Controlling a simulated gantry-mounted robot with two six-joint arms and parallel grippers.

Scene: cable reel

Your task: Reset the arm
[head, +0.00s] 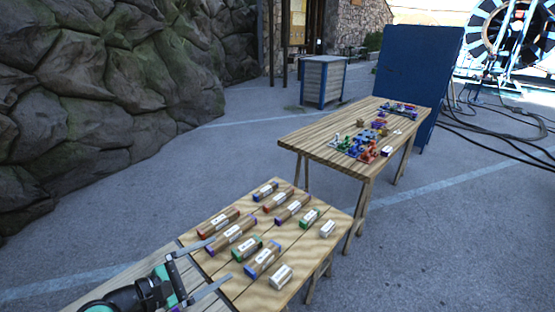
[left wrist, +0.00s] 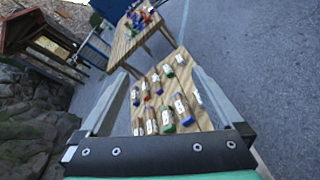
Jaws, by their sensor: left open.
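My left gripper (head: 222,257) reaches in from the lower left over the near edge of the front wooden table (head: 240,292). Its two fingers are spread wide with nothing between them. In the left wrist view the open fingers frame the same table from both sides. Several labelled blocks with coloured ends lie on that table, among them a long purple-ended one (head: 231,237), a blue-ended one (head: 262,260) and a green-ended one (head: 310,217). The fingers appear close to the nearest blocks, but I cannot tell the height. My right gripper is not in view.
A second wooden table (head: 320,147) behind holds many small coloured pieces. A blue panel (head: 408,72) stands beyond it, and a grey-blue box (head: 322,82) at the back. Rocks (head: 110,85) rise at the left. Paved ground lies open at the right, with cables farther back.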

